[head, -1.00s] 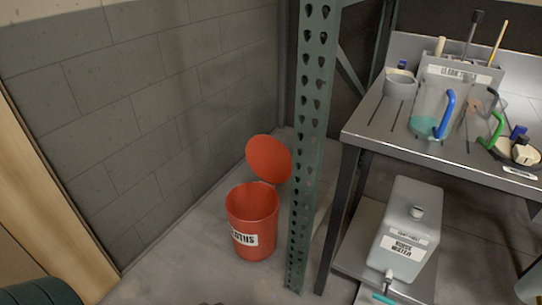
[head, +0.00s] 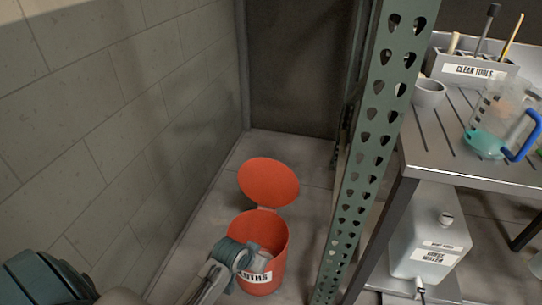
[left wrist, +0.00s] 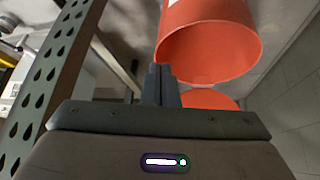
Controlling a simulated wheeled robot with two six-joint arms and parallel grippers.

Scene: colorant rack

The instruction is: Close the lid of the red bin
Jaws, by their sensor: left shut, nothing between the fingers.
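The red bin (head: 272,235) stands on the floor with its mouth open and a partly covered label on its front. Its round red lid (head: 269,182) stands open, tilted up behind the rim by the hinge. My left gripper (head: 266,262) comes in from the lower left and overlaps the bin's front in the head view. In the left wrist view its fingers (left wrist: 160,80) are shut and empty, with the bin (left wrist: 212,45) beyond them and part of the lid (left wrist: 210,98) showing. I cannot tell whether they touch the bin. My right gripper is not in view.
A green perforated post (head: 372,150) rises just right of the bin. A grey block wall (head: 120,120) runs along the left. A metal bench (head: 450,150) with tools and jugs stands at the right, with a rinse water container (head: 425,235) below.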

